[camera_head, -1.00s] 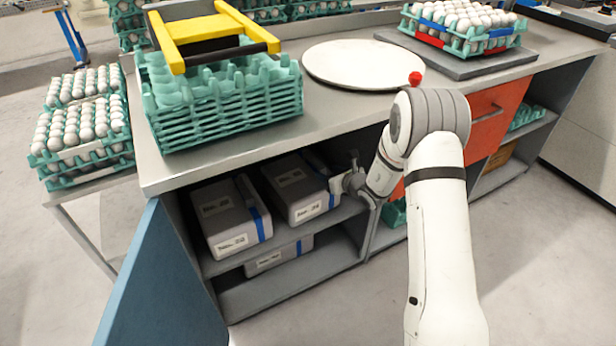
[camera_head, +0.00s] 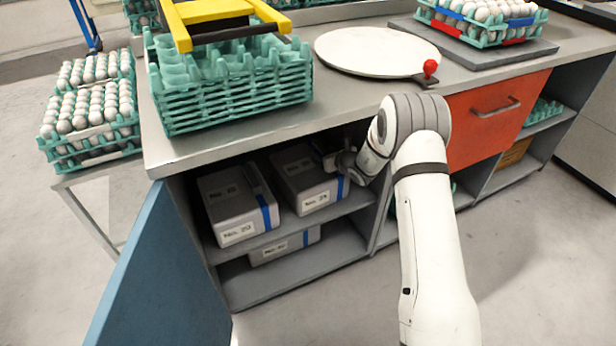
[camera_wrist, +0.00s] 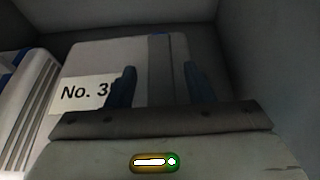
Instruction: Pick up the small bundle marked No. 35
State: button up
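The grey bundle whose label reads No. 35 (camera_head: 316,200) lies on the upper shelf of the open cabinet, at the right, with a blue band near its right side. In the wrist view its pale top (camera_wrist: 95,60) fills the middle, with a darker strap across it; one finger hides the label's last digit. My gripper (camera_head: 338,162) is at the bundle's right side inside the cabinet. In the wrist view my gripper (camera_wrist: 160,72) is open, its two dark fingers apart on either side of the strap. I cannot tell whether they touch the bundle.
Another grey bundle (camera_head: 238,233) marked No. 20 lies to the left on the same shelf. A third bundle (camera_head: 268,254) lies on the lower shelf. The cabinet wall is close on the right. A blue door (camera_head: 150,280) stands open at left; the countertop (camera_head: 225,148) overhangs above.

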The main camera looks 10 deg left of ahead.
grip_shut()
jog(key=shift+r, duration=0.1)
dwell(1.1)
